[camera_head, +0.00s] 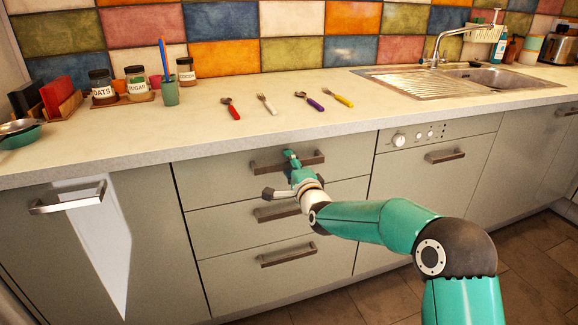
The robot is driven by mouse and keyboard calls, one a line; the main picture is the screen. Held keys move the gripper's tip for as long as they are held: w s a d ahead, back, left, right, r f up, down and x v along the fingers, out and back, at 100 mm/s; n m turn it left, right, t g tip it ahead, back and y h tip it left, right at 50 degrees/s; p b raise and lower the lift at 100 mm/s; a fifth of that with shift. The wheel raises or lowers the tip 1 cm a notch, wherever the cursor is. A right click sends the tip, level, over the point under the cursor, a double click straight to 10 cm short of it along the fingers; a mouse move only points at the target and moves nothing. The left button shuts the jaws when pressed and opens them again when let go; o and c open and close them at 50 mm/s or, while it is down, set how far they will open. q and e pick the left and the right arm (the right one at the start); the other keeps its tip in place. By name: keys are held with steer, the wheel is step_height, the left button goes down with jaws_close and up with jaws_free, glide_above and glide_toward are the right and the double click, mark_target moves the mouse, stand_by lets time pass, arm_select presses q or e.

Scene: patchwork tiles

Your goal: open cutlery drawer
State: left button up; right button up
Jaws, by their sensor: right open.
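The cutlery drawer (213,184) is the top front in a stack of three grey drawers under the counter. Its front looks flush with the cabinet, so it is closed. Its dark bar handle (262,167) runs across the upper middle of the front. My right gripper (281,175) is open at this handle. One teal finger overlaps the handle from above, and a grey finger is below it. I cannot tell whether either finger touches the bar. The gripper covers the middle of the handle. My left gripper is not in view.
Two lower drawers with handles (288,255) are below, partly behind my right arm. A dishwasher (410,180) is to the right, a cupboard handle (68,197) to the left. A red-handled spoon (232,109) and other cutlery lie on the counter (150,137).

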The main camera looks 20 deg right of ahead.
jaws_close()
stand_by(0.3)
